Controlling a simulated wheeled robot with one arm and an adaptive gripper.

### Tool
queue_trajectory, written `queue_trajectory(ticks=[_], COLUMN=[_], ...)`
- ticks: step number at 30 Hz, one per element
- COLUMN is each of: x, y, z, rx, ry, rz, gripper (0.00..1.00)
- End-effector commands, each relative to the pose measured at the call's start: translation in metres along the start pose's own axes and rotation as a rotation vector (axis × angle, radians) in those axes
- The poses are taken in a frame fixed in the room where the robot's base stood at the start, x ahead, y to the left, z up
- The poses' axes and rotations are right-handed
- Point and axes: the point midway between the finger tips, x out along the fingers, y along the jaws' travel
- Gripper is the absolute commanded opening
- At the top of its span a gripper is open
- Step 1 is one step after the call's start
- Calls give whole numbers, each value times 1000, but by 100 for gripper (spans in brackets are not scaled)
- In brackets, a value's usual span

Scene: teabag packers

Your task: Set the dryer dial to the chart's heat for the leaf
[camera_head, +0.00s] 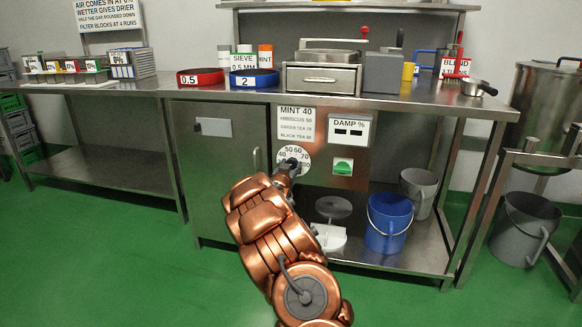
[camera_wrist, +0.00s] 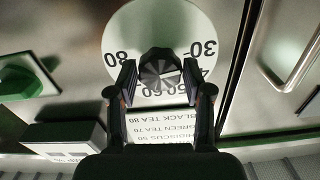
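The dryer dial (camera_head: 304,157) is a white disc with heat numbers around its rim, on the steel front below the chart. In the wrist view the dial (camera_wrist: 185,25) appears upside down, with 30 and 80 readable. Its dark ribbed knob (camera_wrist: 160,68) lies between the fingertips of my gripper (camera_wrist: 159,78). The fingers stand apart on either side of the knob, with what look like narrow gaps. The head view shows my gripper (camera_head: 288,168) covering the dial's middle; the pointer's setting is unclear. The chart (camera_head: 297,125) reads mint 40, hibiscus 50, green tea and black tea 80.
A damp display (camera_head: 349,129) and a green switch (camera_head: 343,166) are right of the dial. A cabinet door (camera_head: 215,165) with a handle is left. A blue bucket (camera_head: 389,222) and a white scale (camera_head: 330,237) stand on the lower shelf. The green floor in front is clear.

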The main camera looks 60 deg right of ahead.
Motion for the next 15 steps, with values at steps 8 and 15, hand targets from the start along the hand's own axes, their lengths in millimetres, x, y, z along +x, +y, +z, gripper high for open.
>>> queue_trajectory(ticks=[8,15], x=[0,0], y=[0,0], z=[0,0], rx=[0,3], ry=[0,0], rz=[0,0], gripper=[18,9])
